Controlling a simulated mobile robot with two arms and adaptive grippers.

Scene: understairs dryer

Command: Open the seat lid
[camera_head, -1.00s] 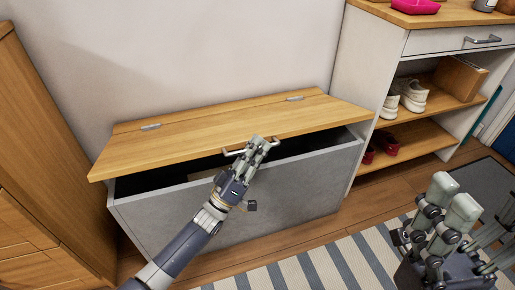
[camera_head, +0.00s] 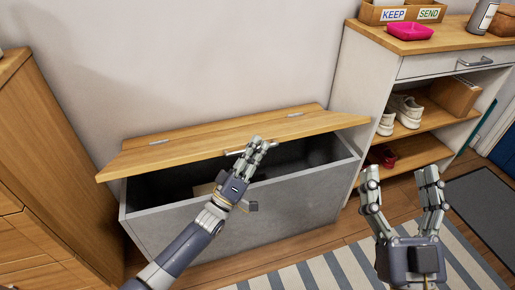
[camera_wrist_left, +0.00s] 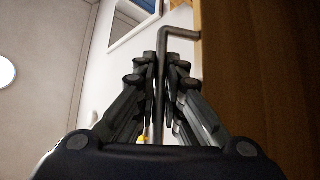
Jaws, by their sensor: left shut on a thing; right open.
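The wooden seat lid (camera_head: 190,152) of the grey bench is tilted up partway, hinged along its back edge. A dark gap shows between it and the bench box (camera_head: 290,204). My left gripper (camera_head: 258,147) is at the lid's front edge, shut on the lid's metal handle (camera_head: 234,152). In the left wrist view the handle (camera_wrist_left: 192,34) runs between the fingers of my left gripper (camera_wrist_left: 165,65), beside the wooden lid (camera_wrist_left: 245,85). My right gripper (camera_head: 402,178) is open and empty in front of the bench, at the right.
A tall wooden cabinet (camera_head: 40,150) stands close on the left. A shelf unit (camera_head: 370,90) with white shoes (camera_head: 402,108) and red shoes (camera_head: 382,156) stands right of the bench. A striped rug (camera_head: 345,262) covers the floor in front.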

